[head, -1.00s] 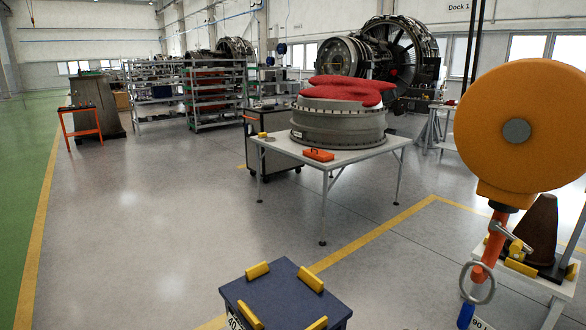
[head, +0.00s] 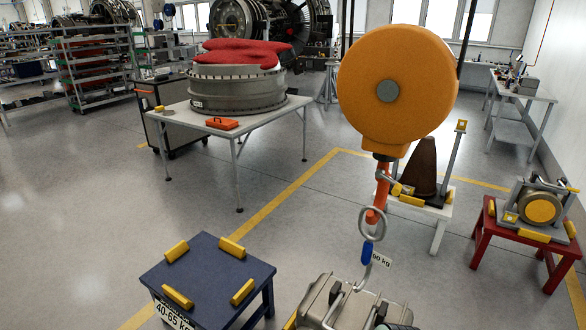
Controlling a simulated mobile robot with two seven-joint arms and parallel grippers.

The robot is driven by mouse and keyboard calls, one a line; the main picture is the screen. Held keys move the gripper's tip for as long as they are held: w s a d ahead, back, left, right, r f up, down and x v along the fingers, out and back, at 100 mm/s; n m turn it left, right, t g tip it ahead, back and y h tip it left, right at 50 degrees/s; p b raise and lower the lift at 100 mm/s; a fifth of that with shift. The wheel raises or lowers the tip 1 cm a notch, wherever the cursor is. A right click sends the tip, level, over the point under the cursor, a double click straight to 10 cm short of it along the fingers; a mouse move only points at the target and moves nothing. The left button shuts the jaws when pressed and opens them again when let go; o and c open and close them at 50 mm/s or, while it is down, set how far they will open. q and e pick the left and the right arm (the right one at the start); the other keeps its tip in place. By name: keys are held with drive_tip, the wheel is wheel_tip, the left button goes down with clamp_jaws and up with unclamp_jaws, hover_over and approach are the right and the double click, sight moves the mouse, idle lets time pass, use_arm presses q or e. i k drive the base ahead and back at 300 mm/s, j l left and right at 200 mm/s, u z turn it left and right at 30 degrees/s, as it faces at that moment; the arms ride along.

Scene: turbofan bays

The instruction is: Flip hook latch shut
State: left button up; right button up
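A large orange round hoist body (head: 388,91) hangs in the right half of the head view. Below it are an orange-red cylinder (head: 376,203) with a grey lever, then a metal ring (head: 372,224). A blue piece (head: 367,253) sits under the ring. A silver curved hook (head: 364,275) runs down from it, in front of a grey unit (head: 318,296) at the bottom edge. Whether the hook touches the unit, and whether its latch stands open or shut, I cannot tell. Neither of my grippers is in view.
A blue stand (head: 207,275) with yellow blocks and a "40-65 kg" label stands at front left. A red stand (head: 505,232) at right bears a grey and yellow unit (head: 540,208). A white table (head: 205,118) with a large ring casing stands behind. Floor at left is clear.

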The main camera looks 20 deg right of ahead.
sight(380, 173)
drive_tip(key=z, duration=1.4)
